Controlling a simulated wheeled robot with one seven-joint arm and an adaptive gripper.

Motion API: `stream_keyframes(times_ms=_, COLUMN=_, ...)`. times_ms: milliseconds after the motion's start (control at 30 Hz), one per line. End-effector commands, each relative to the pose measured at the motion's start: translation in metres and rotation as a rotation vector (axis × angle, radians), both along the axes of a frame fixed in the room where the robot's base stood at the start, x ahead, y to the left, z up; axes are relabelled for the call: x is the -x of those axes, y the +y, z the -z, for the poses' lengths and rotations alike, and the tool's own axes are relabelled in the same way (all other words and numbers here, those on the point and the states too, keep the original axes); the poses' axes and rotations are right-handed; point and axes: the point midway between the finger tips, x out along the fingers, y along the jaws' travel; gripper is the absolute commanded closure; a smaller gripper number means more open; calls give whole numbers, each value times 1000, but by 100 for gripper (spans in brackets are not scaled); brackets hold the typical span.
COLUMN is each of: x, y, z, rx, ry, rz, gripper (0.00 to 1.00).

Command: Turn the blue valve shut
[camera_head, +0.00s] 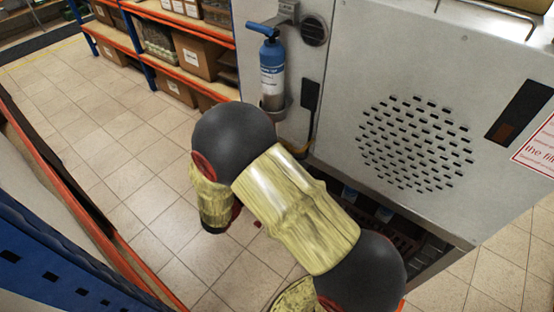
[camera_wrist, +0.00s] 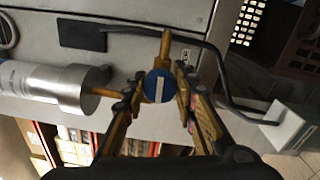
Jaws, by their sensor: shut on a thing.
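The blue valve (camera_wrist: 160,86) shows in the wrist view as a round blue knob with a white bar across its face. The bar runs nearly up and down in the picture. Brass pipe pieces meet at the valve, one from above and one from the left. My gripper (camera_wrist: 156,92) is shut on the valve, with one finger on each side of the knob. In the head view, my arm hides the gripper and the valve.
A blue-topped canister (camera_head: 271,72) is fixed to the metal machine (camera_head: 350,60). In the wrist view, a dark hose (camera_wrist: 222,75) curves close to my right finger. Shelves with boxes (camera_head: 197,57) stand behind. The tiled floor (camera_head: 110,170) at left is clear.

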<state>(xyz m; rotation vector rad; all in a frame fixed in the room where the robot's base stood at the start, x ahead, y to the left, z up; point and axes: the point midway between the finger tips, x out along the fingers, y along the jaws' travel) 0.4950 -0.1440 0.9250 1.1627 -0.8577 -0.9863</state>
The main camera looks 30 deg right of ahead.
Motion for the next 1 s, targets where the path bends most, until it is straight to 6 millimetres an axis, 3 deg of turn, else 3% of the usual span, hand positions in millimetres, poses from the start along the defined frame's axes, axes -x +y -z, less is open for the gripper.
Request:
stream_keyframes(times_ms=667, x=1, y=0, z=2, rx=-21, ry=-51, rz=1, gripper=97)
stream_keyframes(times_ms=700, x=1, y=0, z=2, rx=-21, ry=-51, rz=1, gripper=70)
stream_keyframes(times_ms=1000, x=1, y=0, z=1, rx=-21, ry=-52, rz=0, gripper=53)
